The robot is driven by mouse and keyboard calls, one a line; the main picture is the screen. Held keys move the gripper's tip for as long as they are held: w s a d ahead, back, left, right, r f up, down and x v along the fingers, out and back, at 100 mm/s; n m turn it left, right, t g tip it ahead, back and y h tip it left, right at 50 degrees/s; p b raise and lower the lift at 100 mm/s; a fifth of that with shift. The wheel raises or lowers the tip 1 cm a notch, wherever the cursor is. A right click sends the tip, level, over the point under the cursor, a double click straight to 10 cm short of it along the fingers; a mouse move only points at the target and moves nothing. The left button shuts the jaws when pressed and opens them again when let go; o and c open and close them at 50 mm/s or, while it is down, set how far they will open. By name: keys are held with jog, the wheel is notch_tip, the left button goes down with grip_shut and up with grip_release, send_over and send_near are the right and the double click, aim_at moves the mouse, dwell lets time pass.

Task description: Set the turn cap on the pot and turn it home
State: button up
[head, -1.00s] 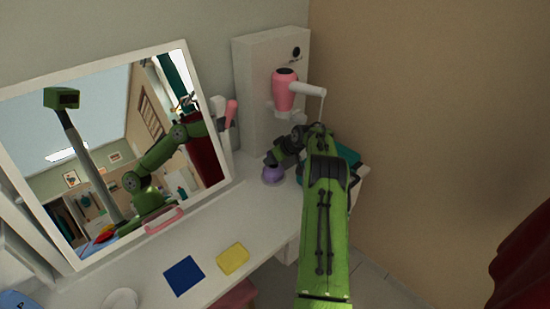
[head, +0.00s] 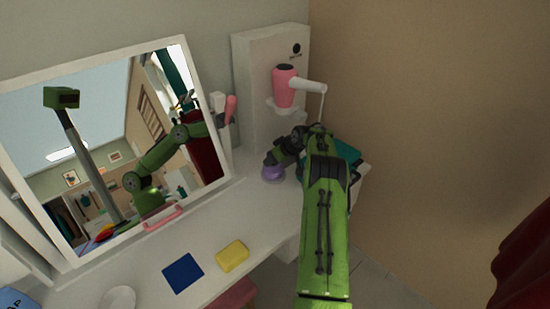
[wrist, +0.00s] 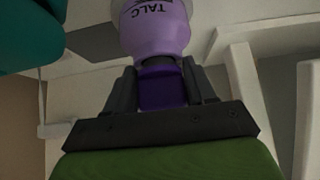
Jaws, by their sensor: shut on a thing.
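The pot (head: 272,174) is light purple and stands upright on the white table top below my wrist. In the wrist view the pot (wrist: 153,30) shows upside down with the letters TALC. The turn cap (wrist: 163,90) is dark purple and sits between the two dark fingers of my gripper (wrist: 163,88), which is shut on it. The cap lies in line with the pot's mouth, with a dark band between them. I cannot tell if it is fully seated. In the head view my gripper (head: 272,162) is just above the pot and hides the cap.
A pink hair dryer (head: 285,88) hangs on a white cabinet (head: 255,90) behind the pot. A tilted mirror (head: 110,150) stands to the left. A yellow block (head: 232,256) and a blue square (head: 183,273) lie in front. A teal thing (head: 345,152) is beside my arm.

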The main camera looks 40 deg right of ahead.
jog(key=shift+f, duration=0.25)
jog(key=o, duration=1.1)
jog(key=shift+r, duration=0.1)
jog(key=p+v, duration=0.1)
jog(key=v, duration=1.4)
jog(key=shift+s+r+p, duration=0.2)
jog(key=shift+s+p, duration=0.1)
jog(key=shift+p, duration=0.05)
